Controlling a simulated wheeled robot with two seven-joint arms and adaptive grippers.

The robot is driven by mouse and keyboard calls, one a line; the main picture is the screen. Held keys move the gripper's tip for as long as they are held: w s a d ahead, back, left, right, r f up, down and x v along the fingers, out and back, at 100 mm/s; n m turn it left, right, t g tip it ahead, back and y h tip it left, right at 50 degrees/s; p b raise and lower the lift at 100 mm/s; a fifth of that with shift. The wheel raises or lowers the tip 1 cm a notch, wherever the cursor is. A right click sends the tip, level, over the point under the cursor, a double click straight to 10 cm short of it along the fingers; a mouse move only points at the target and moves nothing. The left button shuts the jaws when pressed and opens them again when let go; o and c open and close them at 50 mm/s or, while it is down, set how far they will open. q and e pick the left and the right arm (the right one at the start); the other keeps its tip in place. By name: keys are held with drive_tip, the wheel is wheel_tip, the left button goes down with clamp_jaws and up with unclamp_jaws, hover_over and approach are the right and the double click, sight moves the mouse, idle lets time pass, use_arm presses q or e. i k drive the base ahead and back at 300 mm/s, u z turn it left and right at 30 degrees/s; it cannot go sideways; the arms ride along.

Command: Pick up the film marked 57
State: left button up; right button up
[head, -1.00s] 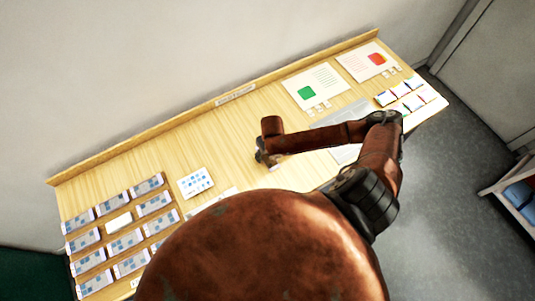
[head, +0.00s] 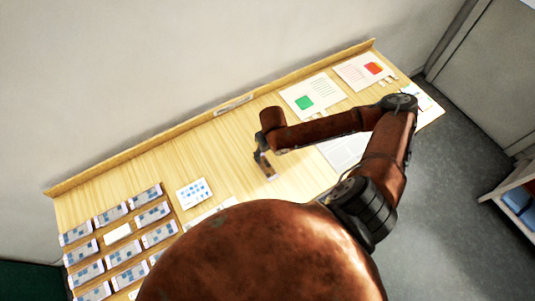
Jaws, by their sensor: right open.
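Several small grey-and-blue cards (head: 127,278) lie in rows at the left end of the wooden table (head: 225,150). They may be the films, but their marks are too small to read, so I cannot tell which is 57. My right gripper (head: 267,172) is open over the middle of the table, well to the right of these cards. Nothing shows between its fingers. My left gripper is not in view.
A white card with blue patches (head: 193,192) lies right of the rows, and a blank white piece (head: 118,234) sits among them. Sheets with a green patch (head: 304,103) and a red patch (head: 373,68) lie at the right. A raised ledge (head: 150,143) runs along the back.

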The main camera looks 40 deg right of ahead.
sight(134, 249)
drive_tip(key=u, duration=1.25)
